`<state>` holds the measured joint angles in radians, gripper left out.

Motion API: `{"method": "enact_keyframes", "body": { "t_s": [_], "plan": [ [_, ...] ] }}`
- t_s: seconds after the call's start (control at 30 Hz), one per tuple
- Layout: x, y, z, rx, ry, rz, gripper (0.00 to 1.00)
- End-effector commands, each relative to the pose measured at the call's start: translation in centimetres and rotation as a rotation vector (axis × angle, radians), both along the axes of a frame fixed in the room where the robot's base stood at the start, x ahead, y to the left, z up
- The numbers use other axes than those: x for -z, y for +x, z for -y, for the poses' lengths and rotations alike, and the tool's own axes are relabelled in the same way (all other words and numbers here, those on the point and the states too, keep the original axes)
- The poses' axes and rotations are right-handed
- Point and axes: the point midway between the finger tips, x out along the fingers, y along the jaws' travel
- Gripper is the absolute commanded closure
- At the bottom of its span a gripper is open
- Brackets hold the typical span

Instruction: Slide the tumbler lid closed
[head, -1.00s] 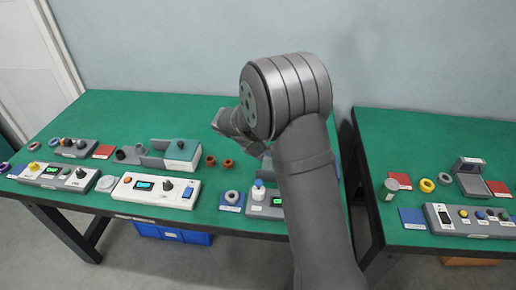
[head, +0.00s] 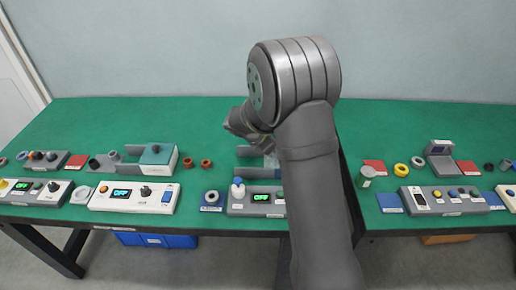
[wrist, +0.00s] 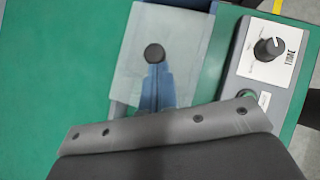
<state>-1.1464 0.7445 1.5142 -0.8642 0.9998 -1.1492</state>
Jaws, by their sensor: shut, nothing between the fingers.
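In the wrist view a pale, translucent tumbler lid (wrist: 185,55) with a round dark knob (wrist: 154,53) lies below the camera. My gripper (wrist: 156,72) is shut and empty, its bluish fingers pointing at the knob's near side. I cannot tell whether the fingertips touch the knob. In the head view the grey tumbler (head: 246,151) is partly hidden behind my arm, and the lid and fingertips are not clear there.
A control box (wrist: 262,60) with a dial stands right of the lid in the wrist view. In the head view a teal-topped unit (head: 157,154) and a white control box (head: 135,197) stand left. A second table with small parts is right. The green table's back is clear.

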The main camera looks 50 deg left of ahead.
Motion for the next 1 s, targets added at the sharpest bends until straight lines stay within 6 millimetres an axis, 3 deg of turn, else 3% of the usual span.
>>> {"method": "enact_keyframes", "body": {
  "t_s": [0.03, 0.2, 0.63, 0.77, 0.97, 1.0],
  "plan": [
    [0.0, 1.0, 1.1, 0.005, -0.001, 0.0, 1.0],
    [0.1, 2.7, 2.8, 0.001, -0.001, 0.0, 1.0],
    [0.1, 3.1, 3.2, 0.002, -0.005, 0.0, 1.0],
    [0.0, 2.3, 2.9, 0.001, -0.004, 0.0, 1.0],
    [-0.8, -1.4, 1.5, -0.008, 0.001, 0.001, 1.0],
    [-1.8, -1.8, 1.3, -0.006, 0.005, 0.003, 1.0]
  ]
}}
